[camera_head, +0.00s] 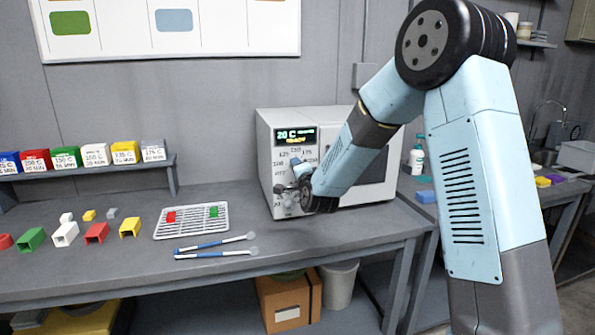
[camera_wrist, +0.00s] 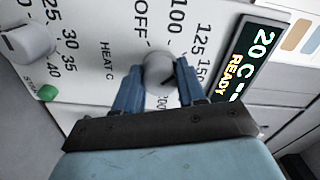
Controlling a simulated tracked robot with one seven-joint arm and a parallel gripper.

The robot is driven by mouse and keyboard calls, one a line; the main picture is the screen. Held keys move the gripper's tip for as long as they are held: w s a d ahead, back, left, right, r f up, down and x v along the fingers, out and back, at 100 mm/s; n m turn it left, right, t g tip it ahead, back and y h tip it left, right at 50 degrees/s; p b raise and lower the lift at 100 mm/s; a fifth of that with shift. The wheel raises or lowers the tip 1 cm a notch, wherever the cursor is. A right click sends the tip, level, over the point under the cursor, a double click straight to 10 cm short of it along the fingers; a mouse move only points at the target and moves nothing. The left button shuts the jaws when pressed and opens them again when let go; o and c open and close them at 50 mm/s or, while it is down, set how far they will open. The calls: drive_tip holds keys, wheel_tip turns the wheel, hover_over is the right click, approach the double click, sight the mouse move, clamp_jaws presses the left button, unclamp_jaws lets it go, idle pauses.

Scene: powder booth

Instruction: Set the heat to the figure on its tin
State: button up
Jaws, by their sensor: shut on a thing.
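The oven (camera_head: 345,190) stands on the bench with its control panel at the left of its door. Its display (camera_head: 296,137) reads 20 C, and the wrist view shows READY on the display (camera_wrist: 250,62). The heat knob (camera_wrist: 158,70) has OFF, 100, 125 and 150 printed around it; I cannot make out its pointer. My gripper (camera_wrist: 158,82) is shut on this knob, with one blue finger on each side. Labelled tins stand on the shelf: blue (camera_head: 9,162), red (camera_head: 36,158), green (camera_head: 65,156), white (camera_head: 95,152), yellow (camera_head: 124,149) and grey (camera_head: 153,148). Their small figures are hard to read.
A second knob (camera_wrist: 30,40) and a green start button (camera_wrist: 48,92) sit beside the heat dial. A wire rack (camera_head: 190,228) holds a red piece (camera_head: 171,217) and a green piece (camera_head: 214,212). Two blue-handled tools (camera_head: 215,243) and several coloured tubes lie on the bench.

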drive_tip(key=shift+w+d+f+m, duration=0.1)
drive_tip(key=shift+d+m, duration=0.1)
drive_tip(key=shift+m, duration=0.4)
drive_tip(key=o, duration=0.8)
drive_tip(key=shift+c, duration=0.2)
drive_tip(key=o, duration=0.3)
drive_tip(key=shift+a, duration=0.1)
drive_tip(key=v, duration=1.3)
drive_tip(key=shift+s, duration=0.4)
